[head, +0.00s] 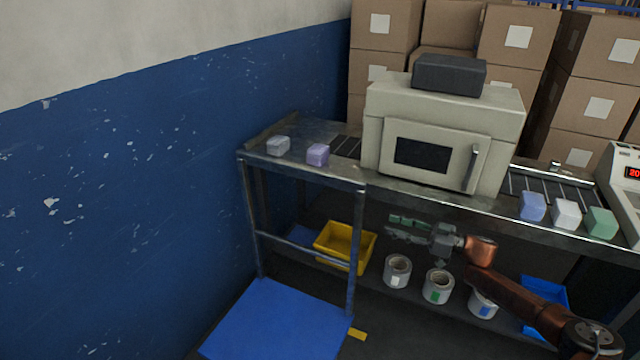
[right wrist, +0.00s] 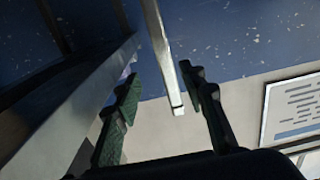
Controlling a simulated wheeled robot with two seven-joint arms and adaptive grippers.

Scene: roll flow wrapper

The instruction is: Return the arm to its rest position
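My right gripper (head: 408,229) has green fingers on a grey body, at the end of my copper-brown arm in the head view. It hangs in front of the table's lower part, left of centre of the machine's underside. In the right wrist view its two green fingers (right wrist: 160,100) stand wide apart with nothing between them but a pale metal post and blue wall behind. My left gripper does not show in either view.
A metal table (head: 425,192) carries a beige machine (head: 378,145), small wrapped blocks (head: 532,207) and rollers. The lower shelf holds a yellow bin (head: 344,262), rolls (head: 397,271) and a blue bin (head: 545,291). A blue platform (head: 275,322) stands front left. Stacked boxes (head: 385,28) stand behind.

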